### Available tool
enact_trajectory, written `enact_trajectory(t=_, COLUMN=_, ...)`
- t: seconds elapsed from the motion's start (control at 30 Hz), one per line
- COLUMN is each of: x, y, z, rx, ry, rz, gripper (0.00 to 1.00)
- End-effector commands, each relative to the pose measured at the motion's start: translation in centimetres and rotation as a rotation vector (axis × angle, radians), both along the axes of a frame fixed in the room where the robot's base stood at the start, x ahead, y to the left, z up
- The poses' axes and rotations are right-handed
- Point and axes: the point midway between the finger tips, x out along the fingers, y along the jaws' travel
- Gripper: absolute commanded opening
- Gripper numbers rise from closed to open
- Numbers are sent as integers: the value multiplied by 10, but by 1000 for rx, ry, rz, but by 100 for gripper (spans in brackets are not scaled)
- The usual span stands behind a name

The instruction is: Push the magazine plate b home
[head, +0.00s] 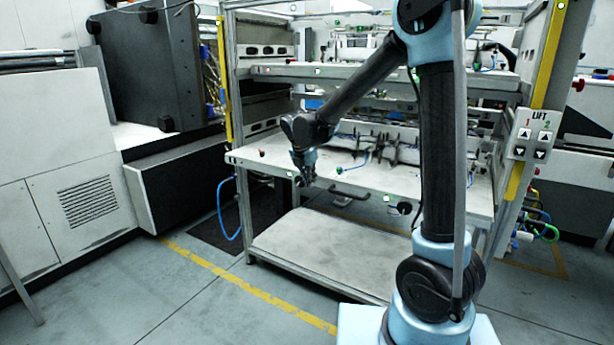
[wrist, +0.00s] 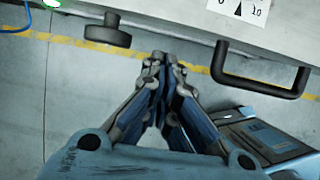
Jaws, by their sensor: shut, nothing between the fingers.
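A pale plate (head: 370,178) on the middle level of the rack has a black handle (head: 349,191) on its front edge. I see no letter marking it as plate b. Its edge (wrist: 175,22) crosses the top of the wrist view, with a black knob (wrist: 104,34), the handle (wrist: 262,82) and a printed scale (wrist: 240,10). My gripper (head: 303,183) is at the plate's front edge, left of the handle. In the wrist view my gripper (wrist: 165,62) is shut and empty, its tips between knob and handle and below the edge. I cannot tell whether it touches the plate.
Another plate (head: 380,78) sits on the level above, and a bare lower shelf (head: 315,250) is below. A lift button box (head: 532,139) is on the right post. A blue hose (head: 224,210) hangs at left. The floor (head: 200,310) before the rack is open.

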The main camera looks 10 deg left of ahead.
Motion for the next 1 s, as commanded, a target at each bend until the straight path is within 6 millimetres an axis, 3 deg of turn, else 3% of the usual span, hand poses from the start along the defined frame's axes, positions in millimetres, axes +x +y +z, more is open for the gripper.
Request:
enact_trajectory(t=0.23, x=22, y=-9, z=0, rx=-1, ry=0, rz=-1, gripper=0)
enact_trajectory(t=0.77, x=27, y=-11, z=0, rx=-1, ry=0, rz=0, gripper=0)
enact_trajectory(t=1.0, x=51, y=-22, z=1, rx=0, ry=-1, rz=-3, gripper=0)
